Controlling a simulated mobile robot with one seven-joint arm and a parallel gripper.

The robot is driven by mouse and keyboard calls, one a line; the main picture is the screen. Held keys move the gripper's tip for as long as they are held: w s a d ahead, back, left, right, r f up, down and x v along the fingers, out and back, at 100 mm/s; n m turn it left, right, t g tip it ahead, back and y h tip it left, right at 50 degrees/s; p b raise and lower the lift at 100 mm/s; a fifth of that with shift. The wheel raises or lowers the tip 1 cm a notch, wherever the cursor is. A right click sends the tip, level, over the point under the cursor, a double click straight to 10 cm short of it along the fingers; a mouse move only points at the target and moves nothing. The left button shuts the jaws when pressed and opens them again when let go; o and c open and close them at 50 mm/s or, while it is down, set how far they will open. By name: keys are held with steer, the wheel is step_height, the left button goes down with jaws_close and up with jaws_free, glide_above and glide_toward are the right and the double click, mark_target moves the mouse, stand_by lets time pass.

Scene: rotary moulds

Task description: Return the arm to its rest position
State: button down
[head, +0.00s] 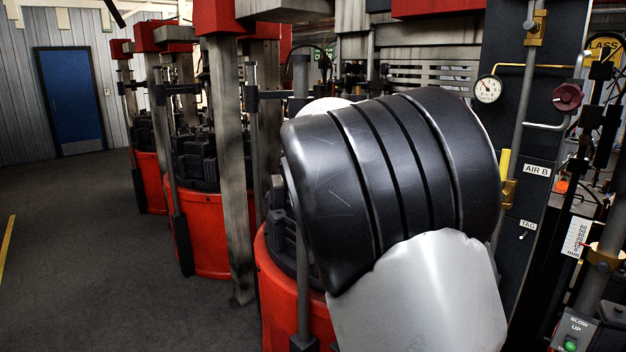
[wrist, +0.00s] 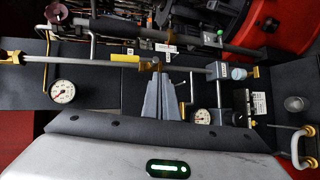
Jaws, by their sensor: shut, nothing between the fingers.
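My arm, with black ribbed and pale grey links, fills the middle and right of the head view, close to the camera. My gripper is not visible in the head view. In the wrist view my gripper (wrist: 165,76) shows as two grey fingers close together, shut and empty. They point at a dark panel (wrist: 100,90) carrying gauges and pipes. I cannot tell the gap between the fingertips and the panel's pipes.
Red moulding presses (head: 205,235) stand in a row left of my arm. Beside it are a pressure gauge (head: 487,89), a dark red handwheel (head: 567,96) and upright pipes. The dark floor (head: 90,240) at left is clear, towards a blue door (head: 71,98).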

steer(key=s+f+y, duration=0.8)
steer(key=s, duration=0.3)
steer(key=s+a+f+t+y, duration=0.2)
steer(key=s+a+y, duration=0.1)
steer(key=s+a, duration=0.3)
steer(key=s+a+f+t+y+p, duration=0.1)
steer(key=s+a+t+y, duration=0.1)
steer(key=s+a, duration=0.4)
steer(key=shift+s+a+f+m+t+y, duration=0.35)
steer(key=shift+s+a+m+t+y, duration=0.05)
steer(key=shift+s+y, duration=0.45)
